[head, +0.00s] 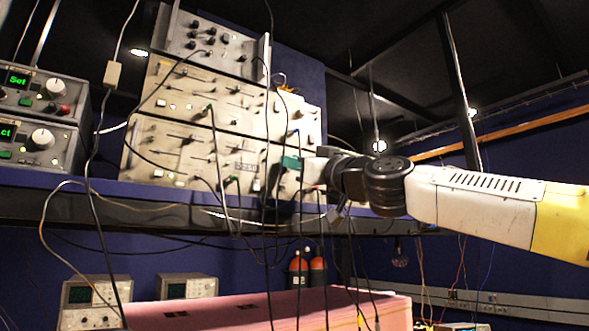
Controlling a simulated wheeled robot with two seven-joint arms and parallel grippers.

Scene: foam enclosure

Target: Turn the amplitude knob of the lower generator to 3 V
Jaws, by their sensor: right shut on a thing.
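The lower generator (150,140) is the bottom beige panel unit of the stack on the shelf, with several dark knobs, lit buttons and plugged cables. The upper beige unit (190,86) sits directly on it. My right gripper (305,166) comes in from the right and is shut at the right end of the lower unit's front. The knob between its fingers is hidden by the gripper, so its pointer and setting cannot be read. A small green part (291,162) shows just left of the fingertips. My left gripper is out of view.
Cables hang in front of the units and below the shelf (80,205). Two display units (38,95) with white knobs stand at the left. Below are small oscilloscopes (90,295) and a pink foam block (250,308). A dark post stands behind my right arm.

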